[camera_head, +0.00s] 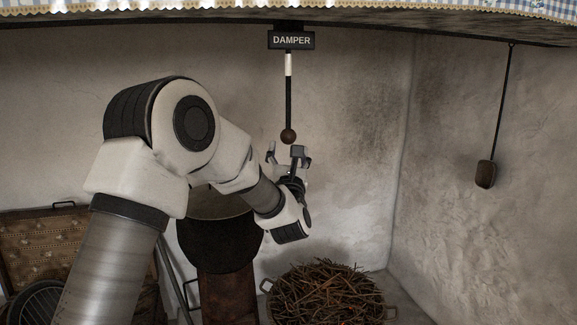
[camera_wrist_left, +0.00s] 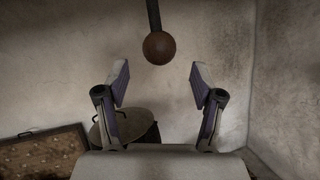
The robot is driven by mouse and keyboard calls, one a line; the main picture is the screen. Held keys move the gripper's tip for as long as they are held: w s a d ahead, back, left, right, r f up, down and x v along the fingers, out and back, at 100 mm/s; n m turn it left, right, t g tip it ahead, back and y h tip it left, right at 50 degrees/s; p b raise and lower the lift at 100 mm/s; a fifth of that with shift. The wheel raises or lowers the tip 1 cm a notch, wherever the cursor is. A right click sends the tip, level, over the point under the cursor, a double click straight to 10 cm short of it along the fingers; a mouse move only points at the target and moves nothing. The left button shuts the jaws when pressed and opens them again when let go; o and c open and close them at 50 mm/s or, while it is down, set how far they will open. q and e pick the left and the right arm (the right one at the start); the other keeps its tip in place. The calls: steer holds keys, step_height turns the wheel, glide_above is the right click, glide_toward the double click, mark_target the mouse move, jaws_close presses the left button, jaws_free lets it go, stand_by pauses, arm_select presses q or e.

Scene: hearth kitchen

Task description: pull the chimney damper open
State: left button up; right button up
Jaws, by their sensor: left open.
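The damper pull is a dark rod (camera_head: 288,95) with a white band near its top, hanging below a black sign (camera_head: 291,40) that reads DAMPER. A round brown knob (camera_head: 288,136) is at the rod's lower end. My left gripper (camera_head: 287,153) is open and empty, just below the knob in the head view. In the left wrist view the knob (camera_wrist_left: 159,47) hangs above and beyond the two spread fingers (camera_wrist_left: 159,84), roughly centred between them. Neither finger visibly touches it. My right gripper is not in view.
A second dark cord with a brown block (camera_head: 485,174) hangs at the right. A basket of twigs (camera_head: 325,292) stands below. A dark pot (camera_head: 219,245) is behind my left arm, and a woven panel (camera_head: 45,245) is at the left. The corner walls around the knob are bare.

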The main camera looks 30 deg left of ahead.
arm_select(q)
steer(key=v, duration=0.6)
steer(key=shift+s, duration=0.2)
steer(key=shift+d+f, duration=0.1)
steer(key=shift+d, duration=0.05)
